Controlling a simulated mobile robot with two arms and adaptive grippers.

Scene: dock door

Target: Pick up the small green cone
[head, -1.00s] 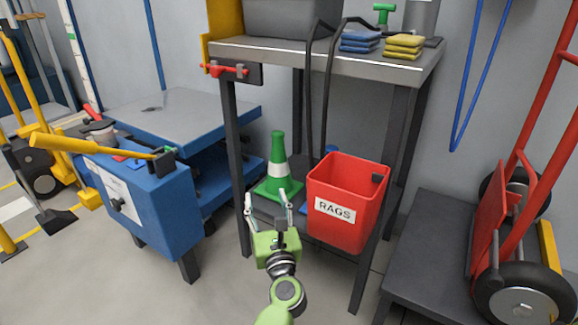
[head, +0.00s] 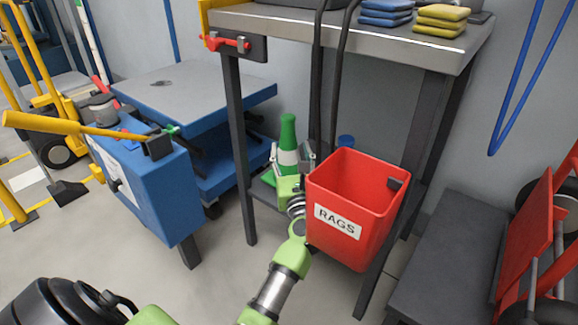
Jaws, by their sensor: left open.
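The small green cone (head: 288,133) with a white band stands upright on the lower shelf of the grey metal table, left of the red rag bin. My left gripper (head: 292,156) is open, in front of the cone, with one finger on each side of it in the picture. The gripper hides the cone's lower part, so I cannot tell whether the fingers touch it. My right gripper is not in the head view.
A table leg (head: 238,150) rises to the left. Blue cloths (head: 386,12) and yellow cloths (head: 440,20) lie on the tabletop.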

